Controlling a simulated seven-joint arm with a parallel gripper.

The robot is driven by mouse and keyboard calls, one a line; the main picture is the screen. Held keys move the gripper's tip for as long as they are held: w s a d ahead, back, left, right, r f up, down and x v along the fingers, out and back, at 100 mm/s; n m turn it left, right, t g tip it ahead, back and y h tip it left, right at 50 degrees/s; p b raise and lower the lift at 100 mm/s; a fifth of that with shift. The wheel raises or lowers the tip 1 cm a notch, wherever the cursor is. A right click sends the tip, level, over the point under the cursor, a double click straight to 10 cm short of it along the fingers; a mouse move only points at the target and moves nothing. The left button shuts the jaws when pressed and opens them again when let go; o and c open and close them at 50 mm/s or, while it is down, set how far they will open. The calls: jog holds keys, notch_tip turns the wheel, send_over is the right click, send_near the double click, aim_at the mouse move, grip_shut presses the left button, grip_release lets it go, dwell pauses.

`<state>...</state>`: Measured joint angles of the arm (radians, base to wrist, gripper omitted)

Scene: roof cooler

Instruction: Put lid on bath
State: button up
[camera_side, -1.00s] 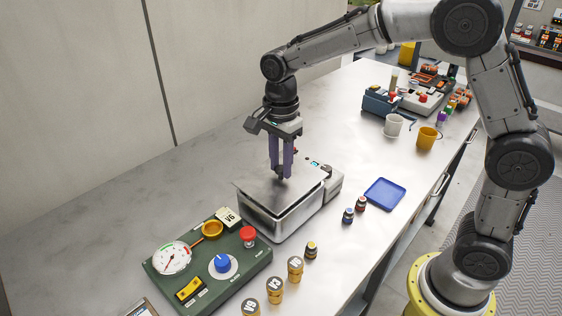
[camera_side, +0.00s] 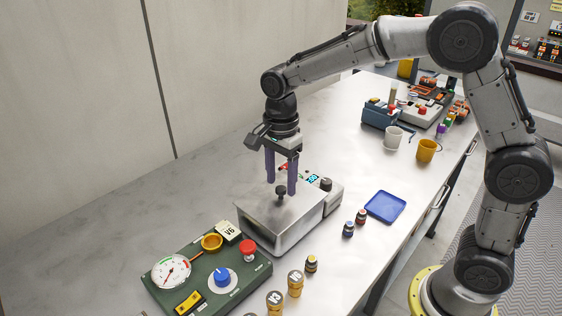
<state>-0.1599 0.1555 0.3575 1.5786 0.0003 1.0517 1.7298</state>
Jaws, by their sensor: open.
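The steel bath (camera_side: 283,238) stands on the bench at the middle of the view. The flat metal lid (camera_side: 262,205) lies over its top, with a dark knob (camera_side: 281,191) standing up at its middle. My gripper (camera_side: 281,190) is open, its two purple fingers pointing down just above or around the knob. The fingers are apart from each other. I cannot tell whether either one touches the knob. The bath's control unit with a lit display (camera_side: 313,178) is at its back right.
A green panel (camera_side: 205,275) with a gauge, blue knob and red button is at front left. Labelled jars (camera_side: 295,283) and small bottles (camera_side: 348,229) stand to the right. A blue tray (camera_side: 385,206), white mug (camera_side: 393,138) and yellow mug (camera_side: 427,150) are further right. The bench at left is clear.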

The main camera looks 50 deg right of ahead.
aim_at(281, 188)
notch_tip(281, 188, up, 12)
jog(key=s+d+r+n+t, duration=0.1)
jog(key=s+d+r+n, duration=0.1)
jog(key=s+r+n, duration=0.3)
jog(key=s+d+f+n+t, duration=0.2)
jog(key=s+f+n, duration=0.2)
jog(key=s, duration=0.5)
jog(key=s+d+f+n+t, duration=0.2)
jog(key=s+f+n, duration=0.2)
jog(key=s+n, duration=0.5)
jog(key=shift+s+d+f+t, duration=0.3)
jog(key=shift+s+f, duration=0.1)
jog(key=shift+s, duration=0.15)
